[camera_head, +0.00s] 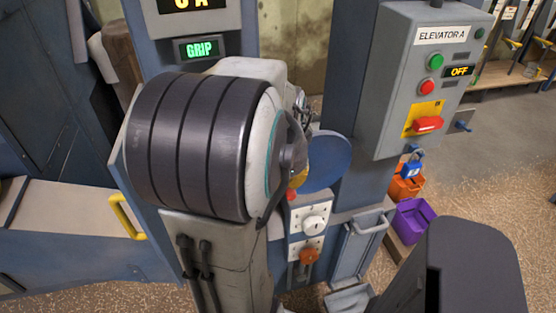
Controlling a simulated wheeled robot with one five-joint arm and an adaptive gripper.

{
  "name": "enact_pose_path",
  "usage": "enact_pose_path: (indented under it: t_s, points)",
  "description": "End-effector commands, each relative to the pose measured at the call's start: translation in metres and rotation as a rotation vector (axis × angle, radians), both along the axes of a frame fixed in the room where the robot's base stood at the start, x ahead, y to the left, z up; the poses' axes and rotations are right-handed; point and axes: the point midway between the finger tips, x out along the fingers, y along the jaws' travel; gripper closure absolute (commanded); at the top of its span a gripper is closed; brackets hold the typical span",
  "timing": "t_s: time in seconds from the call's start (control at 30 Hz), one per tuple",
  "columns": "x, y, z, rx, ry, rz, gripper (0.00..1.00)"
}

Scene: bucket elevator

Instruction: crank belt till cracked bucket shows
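A blue disc (328,162), which may be the crank wheel, shows partly behind my arm's large striped joint. A small red knob and a yellow part sit at its left edge. Dark metal parts (301,104) show just past the joint and may be my gripper. Its fingertips are hidden, so I cannot tell whether it is open or shut, or whether it touches the disc. I cannot make out the belt or a cracked bucket.
The grey ELEVATOR A box (418,85) reads OFF, with a red handle (428,124) and blue padlock (411,168) below. A white dial (314,223) and orange knob (309,256) sit low. Orange (407,186) and purple (411,218) bins stand right.

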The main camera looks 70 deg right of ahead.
Motion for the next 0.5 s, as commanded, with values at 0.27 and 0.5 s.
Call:
enact_pose_path:
  t_s: [0.27, 0.5]
  points:
    - [0.004, 0.012, 0.037, -0.004, -0.005, 0.003, 1.00]
    - [0.006, 0.020, 0.061, -0.001, -0.007, 0.002, 1.00]
